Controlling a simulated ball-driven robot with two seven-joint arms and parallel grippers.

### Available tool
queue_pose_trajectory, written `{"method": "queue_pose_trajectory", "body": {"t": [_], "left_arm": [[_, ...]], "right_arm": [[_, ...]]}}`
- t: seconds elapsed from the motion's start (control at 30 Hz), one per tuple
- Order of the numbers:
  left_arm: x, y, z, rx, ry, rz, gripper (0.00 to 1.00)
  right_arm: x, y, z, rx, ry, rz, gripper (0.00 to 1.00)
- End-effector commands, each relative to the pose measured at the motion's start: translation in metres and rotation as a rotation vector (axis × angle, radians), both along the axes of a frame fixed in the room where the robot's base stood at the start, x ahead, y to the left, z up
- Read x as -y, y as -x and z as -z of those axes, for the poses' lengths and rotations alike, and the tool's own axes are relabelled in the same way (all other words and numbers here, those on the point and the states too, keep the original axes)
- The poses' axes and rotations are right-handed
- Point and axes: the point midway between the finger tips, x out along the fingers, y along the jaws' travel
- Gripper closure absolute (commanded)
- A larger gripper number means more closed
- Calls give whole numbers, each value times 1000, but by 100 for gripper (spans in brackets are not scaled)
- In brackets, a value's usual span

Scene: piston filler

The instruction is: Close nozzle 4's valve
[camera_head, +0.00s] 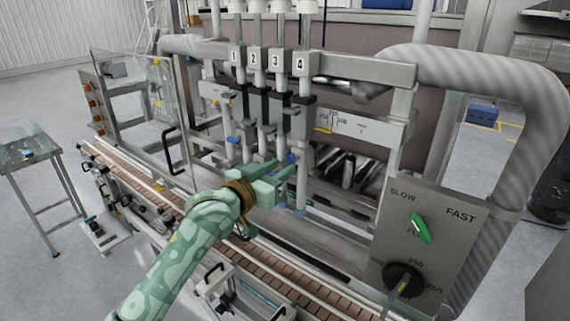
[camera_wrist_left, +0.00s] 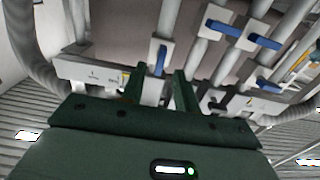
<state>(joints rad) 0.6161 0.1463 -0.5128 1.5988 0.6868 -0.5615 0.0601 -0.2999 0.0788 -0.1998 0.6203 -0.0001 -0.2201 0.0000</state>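The number 4 plate (camera_head: 300,63) marks the rightmost nozzle, a grey vertical pipe. Its blue valve handle (camera_head: 292,158) shows small beside my left gripper's fingers. In the left wrist view, the blue handle (camera_wrist_left: 161,60) lies roughly along its pipe, while the other blue handles (camera_wrist_left: 221,28) slant across theirs. My left gripper (camera_head: 284,171) is at the nozzles; in the left wrist view its green fingers (camera_wrist_left: 157,80) are apart. The handle appears in the gap between them, near the tips. Contact cannot be told. My right gripper is not in view.
Nozzles 1 to 3 stand close together left of nozzle 4. A slatted conveyor (camera_head: 268,273) runs below in front. A control panel (camera_head: 440,225) with a green knob and a black dial stands at the right. A small table (camera_head: 25,152) is at the left.

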Motion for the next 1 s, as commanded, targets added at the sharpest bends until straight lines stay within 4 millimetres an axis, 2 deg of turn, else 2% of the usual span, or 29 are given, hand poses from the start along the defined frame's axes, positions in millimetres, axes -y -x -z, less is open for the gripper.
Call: {"method": "queue_pose_trajectory", "body": {"t": [0.2, 0.5, 0.53, 0.63, 1.0], "left_arm": [[14, -19, 0, 1, 1, 0, 69], [16, -22, 0, 0, 0, 0, 69], [16, -22, 0, 0, 0, 0, 72], [16, -22, 0, 0, 0, 0, 100], [16, -22, 0, 14, -19, 0, 100]], "right_arm": [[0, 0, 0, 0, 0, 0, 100], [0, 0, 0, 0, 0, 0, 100], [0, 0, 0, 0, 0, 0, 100], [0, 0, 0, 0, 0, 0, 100], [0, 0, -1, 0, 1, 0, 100]]}}
